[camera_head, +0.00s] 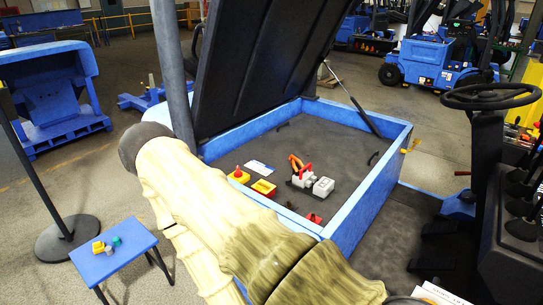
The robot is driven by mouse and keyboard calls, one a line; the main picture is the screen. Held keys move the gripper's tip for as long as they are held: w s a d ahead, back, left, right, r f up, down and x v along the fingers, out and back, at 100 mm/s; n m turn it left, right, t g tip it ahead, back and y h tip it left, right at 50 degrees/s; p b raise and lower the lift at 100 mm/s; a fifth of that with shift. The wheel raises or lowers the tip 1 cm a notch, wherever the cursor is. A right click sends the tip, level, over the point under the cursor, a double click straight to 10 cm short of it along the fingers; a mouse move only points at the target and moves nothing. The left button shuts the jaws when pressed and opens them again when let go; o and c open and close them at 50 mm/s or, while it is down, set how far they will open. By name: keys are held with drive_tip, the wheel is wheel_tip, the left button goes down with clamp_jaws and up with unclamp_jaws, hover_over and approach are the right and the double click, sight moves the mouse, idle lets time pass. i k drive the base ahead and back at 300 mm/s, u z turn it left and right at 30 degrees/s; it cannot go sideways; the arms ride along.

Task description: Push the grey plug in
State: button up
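A grey connector block with a red handle (302,177) sits on the dark floor of the open blue compartment. A second grey block (323,187) sits just to its right, close beside it. Either could be the grey plug, and at this size I cannot tell whether the two touch or are joined. An orange cable or loop (295,161) rises behind the red-handled block. My gripper is not in view; my beige arm fills the lower middle and hides the near part of the compartment.
A yellow box with a red knob (239,174), a yellow-red box (264,188), a white card (260,168) and a red piece (313,218) lie nearby. The blue wall (373,205) bounds the compartment; a raised dark lid (265,60) stands behind. A small blue table (125,259) stands lower left.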

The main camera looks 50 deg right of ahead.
sight(302, 179)
drive_tip(key=u, duration=1.85)
drive_tip(key=k, duration=0.25)
drive_tip(key=u, duration=1.55)
drive_tip(key=k, duration=0.5)
drive_tip(key=z, duration=4.25)
